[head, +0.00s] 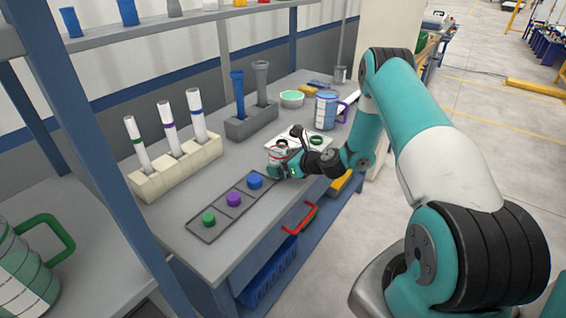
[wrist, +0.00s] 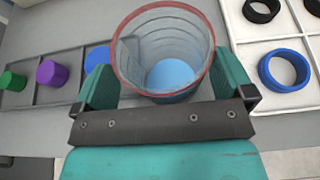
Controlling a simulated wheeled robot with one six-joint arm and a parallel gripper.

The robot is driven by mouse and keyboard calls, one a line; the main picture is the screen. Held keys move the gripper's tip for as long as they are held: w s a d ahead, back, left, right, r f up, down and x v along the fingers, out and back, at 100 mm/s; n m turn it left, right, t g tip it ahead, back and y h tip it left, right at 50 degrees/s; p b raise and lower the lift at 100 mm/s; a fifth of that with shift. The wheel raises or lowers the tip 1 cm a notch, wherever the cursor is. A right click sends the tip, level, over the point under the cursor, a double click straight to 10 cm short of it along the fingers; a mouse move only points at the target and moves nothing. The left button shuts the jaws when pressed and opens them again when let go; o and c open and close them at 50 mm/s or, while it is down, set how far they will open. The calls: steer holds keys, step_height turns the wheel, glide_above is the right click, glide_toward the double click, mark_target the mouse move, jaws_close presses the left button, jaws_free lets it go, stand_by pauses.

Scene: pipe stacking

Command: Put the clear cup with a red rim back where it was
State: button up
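The clear cup with a red rim (wrist: 150,55) is upright between the two fingers of my gripper (wrist: 168,85), which press against its sides. A blue disc shows at the bottom of the cup; I cannot tell whether it is inside the cup or part of it. In the head view the cup (head: 278,151) is at the end of my gripper (head: 284,166), between the grey tray and the white tray. I cannot tell whether its base touches the table.
A grey tray (head: 195,227) holds green (head: 208,218), purple (head: 233,199) and blue (head: 255,181) plugs. A white tray (wrist: 240,25) with black and blue (wrist: 264,80) rings lies to the right. Racks with tubes (head: 170,130) stand behind. A blue-and-white mug (head: 325,108) and a green-topped bowl (head: 291,98) stand farther back.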

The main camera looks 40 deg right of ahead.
steer(key=shift+r, duration=0.1)
steer(key=shift+r+p, duration=0.35)
steer(key=shift+p, duration=0.05)
steer(key=shift+s+d+r, duration=0.1)
steer(key=shift+s+r, duration=0.1)
steer(key=shift+r, duration=0.15)
steer(key=b+v, duration=0.2)
steer(key=v, duration=0.9)
steer(key=s+a+r+n+g+y, duration=0.2)
steer(key=s+a+r+n+g, duration=0.15)
steer(key=a+r+n, duration=0.6)
steer(key=s+a+r+n+g+y, duration=0.2)
steer(key=a+r+n+g, duration=0.3)
steer(key=a+n, duration=0.8)
steer(key=s+a+r+n+g+h, duration=0.2)
steer(key=s+a+r+n, duration=0.1)
steer(key=s+n, duration=0.5)
steer(key=s+a+r+n+g+h, duration=0.2)
steer(key=s+a+r+n, duration=0.2)
steer(key=s+n, duration=0.4)
steer(key=s, duration=0.3)
steer(key=shift+s+a+n, duration=0.35)
steer(key=shift+s+a, duration=0.05)
